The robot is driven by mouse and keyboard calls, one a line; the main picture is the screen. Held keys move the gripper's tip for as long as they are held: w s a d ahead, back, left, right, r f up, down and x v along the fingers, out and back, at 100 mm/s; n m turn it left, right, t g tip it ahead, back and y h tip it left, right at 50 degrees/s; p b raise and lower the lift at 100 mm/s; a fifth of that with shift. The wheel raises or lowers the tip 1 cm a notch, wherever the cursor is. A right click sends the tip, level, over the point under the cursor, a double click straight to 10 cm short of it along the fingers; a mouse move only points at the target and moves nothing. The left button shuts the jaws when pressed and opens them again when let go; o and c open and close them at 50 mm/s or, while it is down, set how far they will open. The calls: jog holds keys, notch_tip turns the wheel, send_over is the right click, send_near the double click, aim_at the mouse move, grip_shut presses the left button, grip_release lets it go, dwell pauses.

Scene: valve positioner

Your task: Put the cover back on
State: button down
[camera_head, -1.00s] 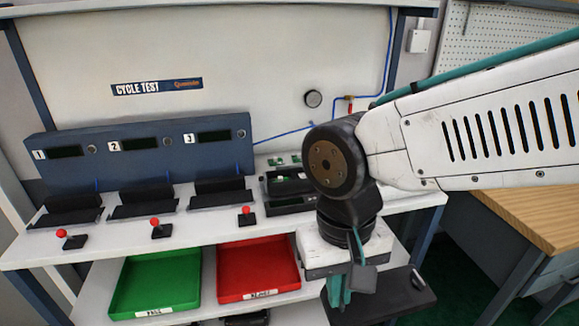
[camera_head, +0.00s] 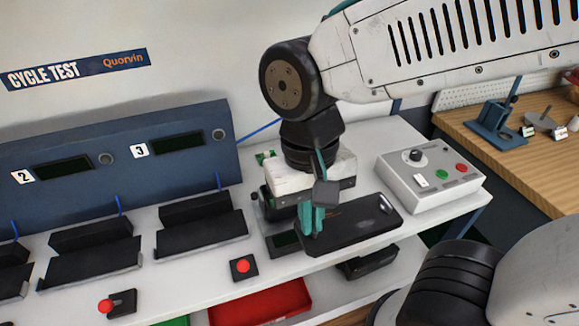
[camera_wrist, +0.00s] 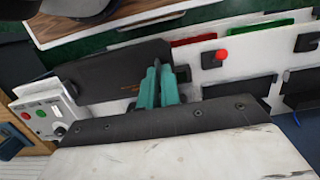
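The cover (camera_head: 352,222) is a flat black panel with small orange lettering, lying level just above or at the white bench at its front right. It also shows in the wrist view (camera_wrist: 118,72). My gripper (camera_head: 313,222) points down at the cover's left part. Its teal fingers (camera_wrist: 157,88) are close together, seemingly gripping a part of the cover; the contact is hard to see. The positioner, a dark open housing (camera_head: 262,197), sits behind and left of my gripper, largely hidden by it. A dark screen part (camera_head: 284,240) shows at its front.
A grey control box (camera_head: 432,182) with knob and buttons stands right of the cover. Test stand 3 (camera_head: 200,225) and a red-knobbed joystick (camera_head: 243,267) are at left. A red tray (camera_head: 262,303) is on the shelf below. Green parts (camera_head: 265,157) lie behind.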

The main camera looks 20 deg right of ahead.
jog(key=shift+w+a+f, duration=0.3)
jog(key=shift+w+f, duration=0.55)
jog(key=shift+w, duration=1.95)
jog(key=shift+w+a+f, duration=0.3)
jog(key=shift+w+f, duration=0.5)
jog(key=shift+w, duration=1.95)
jog(key=shift+w+a+f, duration=0.3)
jog(key=shift+w+f, duration=0.55)
jog(key=shift+w, duration=1.95)
jog(key=shift+f, duration=0.15)
jog(key=shift+f, duration=0.25)
jog(key=c, duration=1.6)
grip_release()
